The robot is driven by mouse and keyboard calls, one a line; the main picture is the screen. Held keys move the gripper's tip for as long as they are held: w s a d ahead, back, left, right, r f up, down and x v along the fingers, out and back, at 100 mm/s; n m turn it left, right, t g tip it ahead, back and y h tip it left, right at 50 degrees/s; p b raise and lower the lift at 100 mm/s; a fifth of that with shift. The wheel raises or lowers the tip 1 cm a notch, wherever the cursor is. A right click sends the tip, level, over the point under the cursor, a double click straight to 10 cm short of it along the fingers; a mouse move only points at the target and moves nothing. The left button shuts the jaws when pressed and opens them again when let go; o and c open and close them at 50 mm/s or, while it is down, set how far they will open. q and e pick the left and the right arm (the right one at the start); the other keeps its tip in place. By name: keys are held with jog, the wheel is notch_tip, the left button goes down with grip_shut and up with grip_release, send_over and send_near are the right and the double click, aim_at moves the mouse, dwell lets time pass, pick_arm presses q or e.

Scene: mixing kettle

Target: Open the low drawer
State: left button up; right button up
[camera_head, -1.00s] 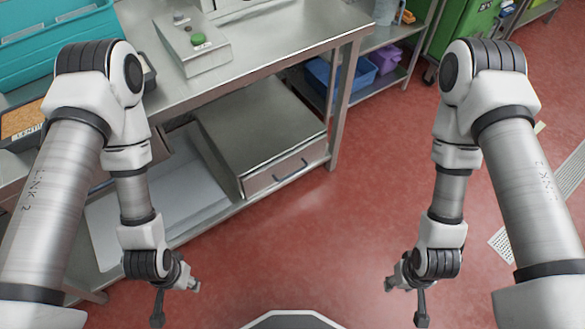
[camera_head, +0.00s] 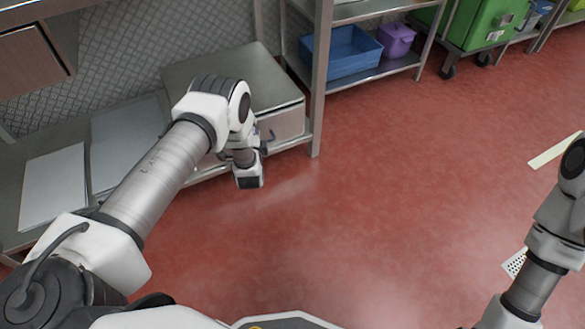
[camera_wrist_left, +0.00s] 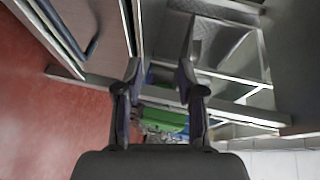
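The low drawer is in the metal box unit (camera_head: 235,75) on the bottom shelf under the table. Its front (camera_head: 288,124) faces the open floor and looks shut; my left arm partly covers it. In the left wrist view, a dark blue bar, apparently its handle (camera_wrist_left: 93,46), shows at the upper left, beside the fingers and apart from them. My left gripper (camera_wrist_left: 157,80) is open, with nothing between its fingers. In the head view my left wrist is in front of the drawer's left part, and the fingers are mostly hidden. My right gripper is outside the view.
A table leg (camera_head: 319,90) stands just right of the drawer unit. A blue bin (camera_head: 343,52) and a purple container (camera_head: 397,39) sit on a shelf behind it. Flat pale panels (camera_head: 53,187) lie on the low shelf at left.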

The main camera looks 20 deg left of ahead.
pick_arm(q)
notch_tip(320, 180, down, 14)
jog(key=s+b, duration=0.1)
jog(key=b, duration=0.6)
jog(key=b+x, duration=0.3)
jog(key=x, duration=0.4)
jog(key=shift+w+a+b, duration=0.15)
jog(key=shift+a+b, duration=0.15)
jog(key=shift+b, duration=0.05)
jog(key=shift+r, duration=0.15)
grip_shut()
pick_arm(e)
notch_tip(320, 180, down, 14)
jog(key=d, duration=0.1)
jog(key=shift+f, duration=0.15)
